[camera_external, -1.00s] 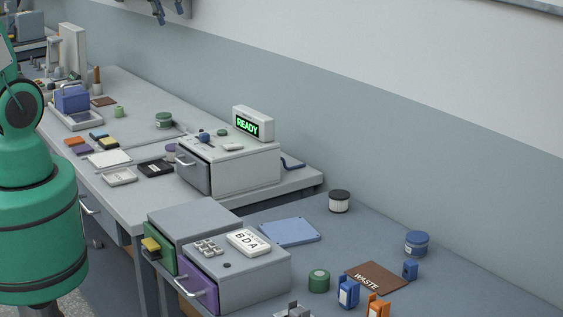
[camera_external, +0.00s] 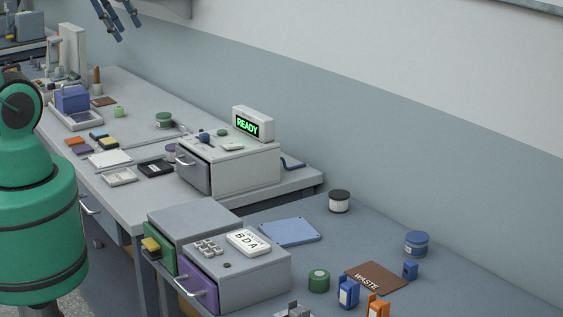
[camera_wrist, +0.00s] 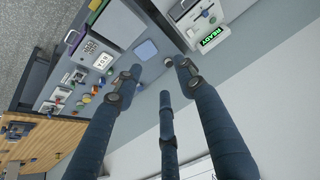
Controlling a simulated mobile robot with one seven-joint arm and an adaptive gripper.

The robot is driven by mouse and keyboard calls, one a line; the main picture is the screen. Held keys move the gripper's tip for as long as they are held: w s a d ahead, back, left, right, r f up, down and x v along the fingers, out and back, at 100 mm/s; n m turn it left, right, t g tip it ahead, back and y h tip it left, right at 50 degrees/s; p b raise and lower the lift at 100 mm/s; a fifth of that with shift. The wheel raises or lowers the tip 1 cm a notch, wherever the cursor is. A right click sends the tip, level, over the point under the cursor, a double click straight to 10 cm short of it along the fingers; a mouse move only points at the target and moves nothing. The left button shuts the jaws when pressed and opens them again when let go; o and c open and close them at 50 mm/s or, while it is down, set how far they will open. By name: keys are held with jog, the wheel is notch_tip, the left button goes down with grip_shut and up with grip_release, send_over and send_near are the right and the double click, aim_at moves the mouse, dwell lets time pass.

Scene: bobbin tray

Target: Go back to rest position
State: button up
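My gripper (camera_external: 118,18) shows at the top of the external view, high above the far bench, with its blue-grey fingers pointing down. In the wrist view its three dark blue fingers (camera_wrist: 160,90) are spread apart with nothing between them. The fingers touch nothing. My green arm stands at the left edge of the external view, and the links between it and the gripper are out of the picture.
A white machine with a green READY display (camera_external: 247,126) stands on the bench. Nearer are a grey drawer unit (camera_external: 255,275), a blue plate (camera_external: 290,232), a brown WASTE mat (camera_external: 378,276) and several spools. The air around the gripper is clear.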

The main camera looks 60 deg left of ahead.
jog(key=shift+f, duration=0.1)
notch_tip(320, 180, down, 13)
jog(key=b, duration=1.3)
